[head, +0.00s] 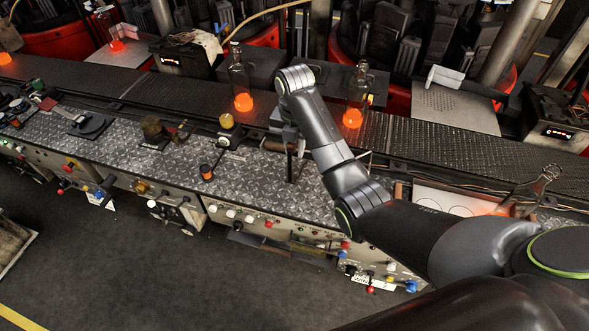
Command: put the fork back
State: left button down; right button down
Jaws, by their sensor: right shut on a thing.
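My right arm reaches in from the lower right, and its right gripper (287,138) is over the diamond-plate ledge, just in front of the conveyor. It is shut on a thin dark thing, which I take to be the fork (290,168). The fork hangs down below the jaws close to the ledge. The wrist hides much of it, and I cannot tell whether its lower end touches the plate. My left gripper is not in view.
A metal tool (540,185) stands at the right. Knobs and levers line the ledge (250,180). The floor (150,270) in front is clear.

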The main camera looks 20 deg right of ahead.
notch_tip(320, 180, down, 6)
jog(key=b, duration=0.2)
jog(key=shift+b, duration=0.4)
jog(key=shift+r, duration=0.1)
jog(key=c, duration=1.3)
grip_release()
jog(key=shift+f, duration=0.2)
